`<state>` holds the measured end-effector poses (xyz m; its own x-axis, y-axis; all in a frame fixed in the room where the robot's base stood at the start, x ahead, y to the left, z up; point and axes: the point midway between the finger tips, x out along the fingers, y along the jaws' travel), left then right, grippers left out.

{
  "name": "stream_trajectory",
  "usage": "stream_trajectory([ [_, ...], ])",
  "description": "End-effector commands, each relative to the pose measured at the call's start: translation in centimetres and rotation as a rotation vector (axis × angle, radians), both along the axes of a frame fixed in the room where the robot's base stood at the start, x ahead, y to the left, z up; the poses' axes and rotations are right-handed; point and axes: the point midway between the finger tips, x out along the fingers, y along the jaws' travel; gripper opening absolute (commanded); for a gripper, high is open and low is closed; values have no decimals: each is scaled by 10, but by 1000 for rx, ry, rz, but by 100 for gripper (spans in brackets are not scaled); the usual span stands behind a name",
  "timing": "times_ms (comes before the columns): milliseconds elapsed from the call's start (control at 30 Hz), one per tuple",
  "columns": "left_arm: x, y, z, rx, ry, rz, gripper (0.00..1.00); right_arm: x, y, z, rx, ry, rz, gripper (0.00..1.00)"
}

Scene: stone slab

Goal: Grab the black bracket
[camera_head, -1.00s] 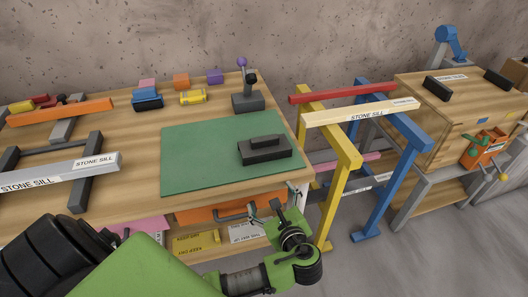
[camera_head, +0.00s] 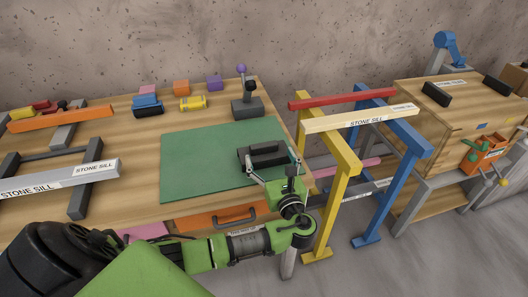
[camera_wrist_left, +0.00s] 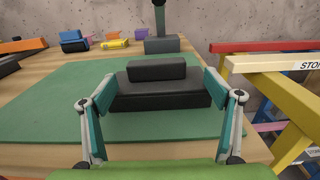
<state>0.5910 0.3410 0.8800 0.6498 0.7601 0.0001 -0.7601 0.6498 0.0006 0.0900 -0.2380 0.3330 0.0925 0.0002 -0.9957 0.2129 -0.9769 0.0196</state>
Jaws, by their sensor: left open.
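The black bracket (camera_head: 264,154) lies on the green mat (camera_head: 205,160), near the mat's right side. It is a flat black block with a smaller raised block on top, and it also shows in the left wrist view (camera_wrist_left: 160,90). My left gripper (camera_head: 272,170) is open at the near side of the bracket. In the left wrist view the two fingers (camera_wrist_left: 161,100) are spread, one toward each side of the bracket, with the bracket between and just beyond them. My right gripper is not in view.
A dark stand with a purple knob (camera_head: 247,105) is behind the mat. Yellow (camera_head: 340,170) and blue trestles stand close to the table's right edge, carrying a red bar and a stone sill (camera_head: 360,118). Small coloured blocks lie at the back. The mat's left part is clear.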

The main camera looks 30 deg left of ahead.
Motion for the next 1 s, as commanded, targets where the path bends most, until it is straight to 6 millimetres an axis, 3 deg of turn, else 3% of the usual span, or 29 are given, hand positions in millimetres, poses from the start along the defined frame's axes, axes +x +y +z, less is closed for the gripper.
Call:
stream_trajectory([
  [300, 24, 37, -2, 1, 0, 2, 82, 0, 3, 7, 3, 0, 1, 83],
  [600, 28, 42, -3, 0, 0, 1, 82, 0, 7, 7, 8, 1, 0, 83],
  [633, 28, 42, -3, -1, 1, 1, 79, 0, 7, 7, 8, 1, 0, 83],
  [800, 28, 41, -4, -1, 1, 1, 40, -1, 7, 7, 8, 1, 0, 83],
  [1000, 28, 41, -3, -1, 1, 1, 40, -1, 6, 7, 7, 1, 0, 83],
])
